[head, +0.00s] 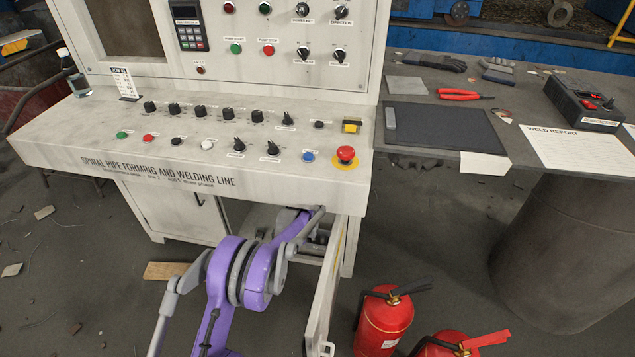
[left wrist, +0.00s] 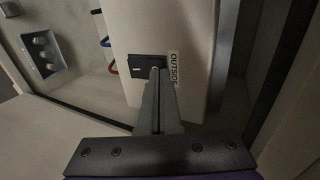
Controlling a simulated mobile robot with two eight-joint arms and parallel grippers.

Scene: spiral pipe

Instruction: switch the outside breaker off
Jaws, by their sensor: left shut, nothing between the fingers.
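The outside breaker (left wrist: 138,66) is a small black switch on a pale box in the left wrist view. It has a short white mark, and a white label reading OUTSIDE (left wrist: 174,68) is beside it on the right. My left gripper (left wrist: 157,74) is shut and empty, its fingertips over the right part of the breaker. I cannot tell whether they touch it. The switch position is unclear. In the head view my purple left arm reaches into the cabinet under the control console (head: 60,140); the breaker is hidden there. My right gripper is not in view.
The open cabinet door (head: 328,290) stands just right of my left arm. Two red fire extinguishers (head: 383,322) stand on the floor beyond it. Inside the cabinet are red and blue cables (left wrist: 104,42) and a grey box with round knobs (left wrist: 42,50).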

